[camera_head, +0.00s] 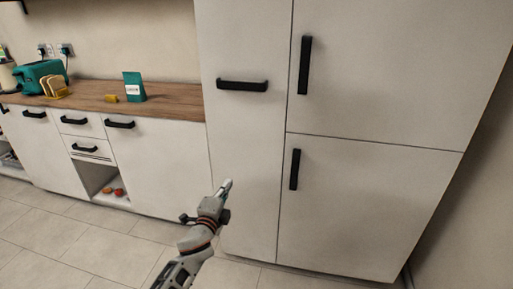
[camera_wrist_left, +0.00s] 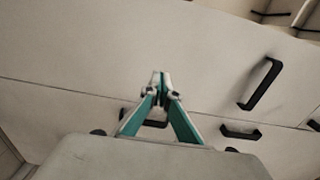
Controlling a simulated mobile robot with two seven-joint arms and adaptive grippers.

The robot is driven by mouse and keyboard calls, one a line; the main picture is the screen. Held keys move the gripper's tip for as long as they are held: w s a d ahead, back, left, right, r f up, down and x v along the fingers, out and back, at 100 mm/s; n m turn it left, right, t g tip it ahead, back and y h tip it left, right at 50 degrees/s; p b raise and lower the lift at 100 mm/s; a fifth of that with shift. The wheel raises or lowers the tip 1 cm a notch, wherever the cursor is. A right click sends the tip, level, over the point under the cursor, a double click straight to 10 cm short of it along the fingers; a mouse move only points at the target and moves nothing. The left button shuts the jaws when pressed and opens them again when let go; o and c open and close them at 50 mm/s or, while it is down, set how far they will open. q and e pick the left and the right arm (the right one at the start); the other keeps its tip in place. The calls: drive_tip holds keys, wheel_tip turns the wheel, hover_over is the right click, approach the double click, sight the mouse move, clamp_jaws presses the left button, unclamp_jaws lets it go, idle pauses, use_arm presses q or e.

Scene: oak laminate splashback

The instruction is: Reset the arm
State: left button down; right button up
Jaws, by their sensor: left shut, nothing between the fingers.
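My left arm comes up from the bottom of the head view, and its gripper (camera_head: 226,185) is in front of the tall white cabinet (camera_head: 240,150). The gripper is shut with nothing between its fingers. In the left wrist view the teal and grey fingers (camera_wrist_left: 160,80) meet at their tips, with pale cabinet fronts and black handles behind them. I see no contact between the gripper and the cabinet. My right gripper is not in view.
The tall cabinet has black handles (camera_head: 242,86). To the left, a wooden counter (camera_head: 180,104) carries a teal toaster (camera_head: 42,76), a green packet (camera_head: 134,86) and a small yellow item (camera_head: 111,98). An open cubby (camera_head: 105,178) is below. Tiled floor (camera_head: 100,250) lies clear in front.

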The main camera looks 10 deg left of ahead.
use_arm(q)
drive_tip(key=s+d+f+n+g+p, duration=0.1)
drive_tip(key=s+f+n+g+p, duration=0.1)
drive_tip(key=s, duration=1.3)
drive_tip(key=s+d+f+n+g+h+p, duration=0.1)
drive_tip(key=s+f+n+g+p, duration=0.2)
drive_tip(key=s, duration=1.2)
drive_tip(key=s+d+f+n+g+h+p, duration=0.1)
drive_tip(key=s+f+n+p, duration=0.4)
drive_tip(key=s, duration=1)
wheel_tip(320, 180, down, 3)
drive_tip(key=n+g, duration=0.1)
drive_tip(key=n, duration=0.3)
drive_tip(key=shift+s+d+r, duration=0.15)
drive_tip(key=shift+r, duration=0.05)
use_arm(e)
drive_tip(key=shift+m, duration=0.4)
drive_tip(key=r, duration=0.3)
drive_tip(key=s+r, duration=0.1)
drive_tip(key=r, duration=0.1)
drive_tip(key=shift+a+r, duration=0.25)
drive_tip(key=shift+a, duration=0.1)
